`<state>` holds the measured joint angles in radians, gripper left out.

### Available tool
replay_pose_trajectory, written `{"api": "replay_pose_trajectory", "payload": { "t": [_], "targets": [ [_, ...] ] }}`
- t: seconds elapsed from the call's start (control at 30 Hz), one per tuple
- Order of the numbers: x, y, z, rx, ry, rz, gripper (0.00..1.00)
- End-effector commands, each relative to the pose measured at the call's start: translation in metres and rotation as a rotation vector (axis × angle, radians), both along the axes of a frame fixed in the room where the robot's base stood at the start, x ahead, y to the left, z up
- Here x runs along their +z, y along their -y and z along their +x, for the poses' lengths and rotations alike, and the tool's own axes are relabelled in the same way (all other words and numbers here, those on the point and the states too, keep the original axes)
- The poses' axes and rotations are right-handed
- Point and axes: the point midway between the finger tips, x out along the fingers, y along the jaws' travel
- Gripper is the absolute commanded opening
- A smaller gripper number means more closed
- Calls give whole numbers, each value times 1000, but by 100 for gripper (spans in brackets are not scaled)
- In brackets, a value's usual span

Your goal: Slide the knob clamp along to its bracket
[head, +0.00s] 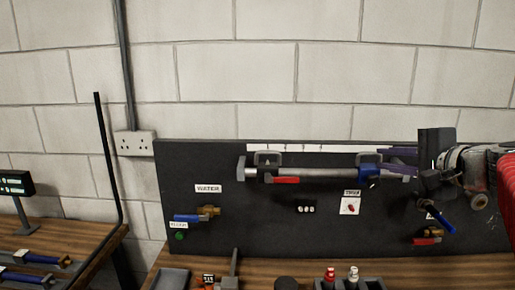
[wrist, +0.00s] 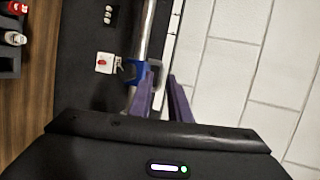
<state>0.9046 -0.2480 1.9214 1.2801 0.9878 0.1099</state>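A blue clamp (head: 369,170) sits around a horizontal silver rod (head: 325,173), towards the rod's right end. It also shows in the wrist view as a blue collar (wrist: 134,72) with a grey loop (wrist: 156,72) beside it. A dark knob seems to hang below the clamp. A grey bracket (head: 268,159) stands at the rod's left part, apart from the clamp. My gripper (head: 388,158) comes in from the right. In the wrist view its two purple fingers (wrist: 162,80) are apart, with tips close to the grey loop. I cannot tell whether they touch it.
The rod is mounted on a black panel (head: 222,235) with a red-handled lever (head: 286,180) under the rod. A blue-handled water valve (head: 188,217) and a small white switch plate (head: 350,206) sit lower. A white strip (head: 330,148) runs above.

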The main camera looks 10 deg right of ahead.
Motion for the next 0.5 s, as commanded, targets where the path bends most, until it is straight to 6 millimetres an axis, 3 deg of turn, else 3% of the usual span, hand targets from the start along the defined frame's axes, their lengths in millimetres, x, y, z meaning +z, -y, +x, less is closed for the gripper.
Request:
{"api": "replay_pose_trajectory", "payload": {
  "t": [0.2,0.5],
  "targets": [
    [-5,30,-30,36,69,62,17],
    [-1,42,-46,53,121,79,17]
  ]
}}
